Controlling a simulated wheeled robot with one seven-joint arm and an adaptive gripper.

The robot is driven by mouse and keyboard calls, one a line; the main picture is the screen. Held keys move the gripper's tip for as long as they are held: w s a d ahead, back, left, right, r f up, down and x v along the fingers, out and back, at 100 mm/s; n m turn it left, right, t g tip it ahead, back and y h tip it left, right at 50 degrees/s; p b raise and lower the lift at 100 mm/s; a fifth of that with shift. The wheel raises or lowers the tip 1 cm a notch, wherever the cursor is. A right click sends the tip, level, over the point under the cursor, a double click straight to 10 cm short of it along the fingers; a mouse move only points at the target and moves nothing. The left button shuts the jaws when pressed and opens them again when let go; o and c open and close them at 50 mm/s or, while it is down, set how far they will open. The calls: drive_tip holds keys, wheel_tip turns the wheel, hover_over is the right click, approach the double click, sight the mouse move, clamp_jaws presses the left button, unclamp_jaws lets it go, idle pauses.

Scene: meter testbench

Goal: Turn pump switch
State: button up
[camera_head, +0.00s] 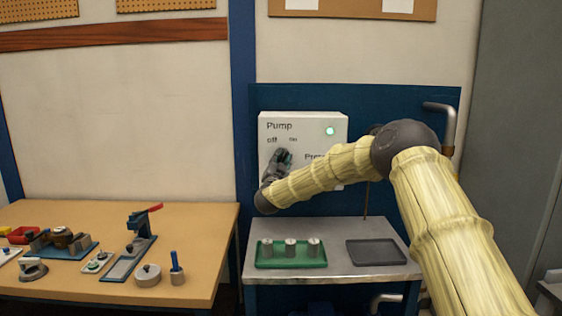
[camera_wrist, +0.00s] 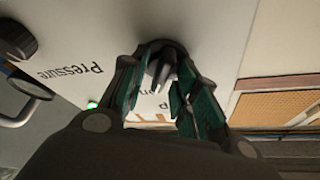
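The pump switch is a dark round knob (camera_wrist: 166,54) with a raised grip, on the white control box (camera_head: 335,126). In the wrist view my gripper (camera_wrist: 162,82) has its two green-padded fingers on either side of the knob's grip, with a gap between them. Whether the pads press on the grip is not clear. A green lamp (camera_head: 330,131) glows at the box's upper right.
Below the box, a metal-topped bench (camera_head: 335,232) holds a green tray (camera_head: 291,264) with three small cylinders and an empty dark tray (camera_head: 376,252). A second dark knob (camera_wrist: 14,40) shows beside the "Pressure" label. The wooden table (camera_head: 208,223) at left holds several tools.

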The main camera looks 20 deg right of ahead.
drive_tip(key=shift+a, duration=0.15)
drive_tip(key=shift+s+a+f, duration=0.1)
drive_tip(key=shift+s+f, duration=0.05)
drive_tip(key=shift+s, duration=0.1)
drive_tip(key=v, duration=1.1)
drive_tip(key=shift+s+f, duration=0.1)
